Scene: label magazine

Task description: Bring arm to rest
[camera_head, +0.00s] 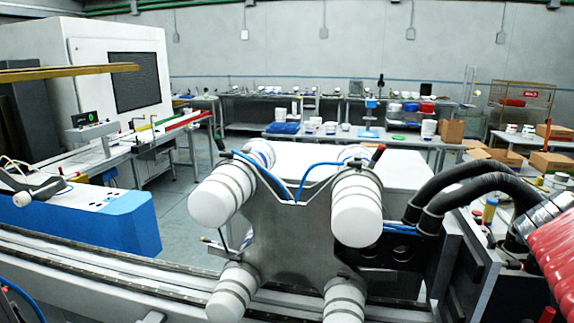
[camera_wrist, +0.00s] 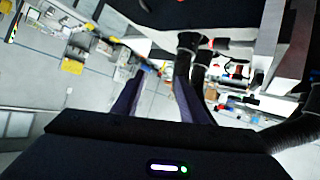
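In the wrist view, my gripper (camera_wrist: 158,84) shows as two dark fingers with a clear gap between them. It is open and nothing shows between the fingers. The wrist view is tilted, with grey floor and equipment beyond the fingertips. I cannot make out my gripper in the head view. There, a metal plate (camera_head: 292,240) carries several white rolls (camera_head: 357,214) at its corners, close in front of me.
Thick black hoses (camera_head: 455,195) and a red ribbed part (camera_head: 553,250) crowd the right side. Black hoses (camera_wrist: 183,62) also pass close beyond my gripper. A blue-and-white machine (camera_head: 110,222) stands at left. Grey floor (camera_head: 178,235) shows between it and the plate.

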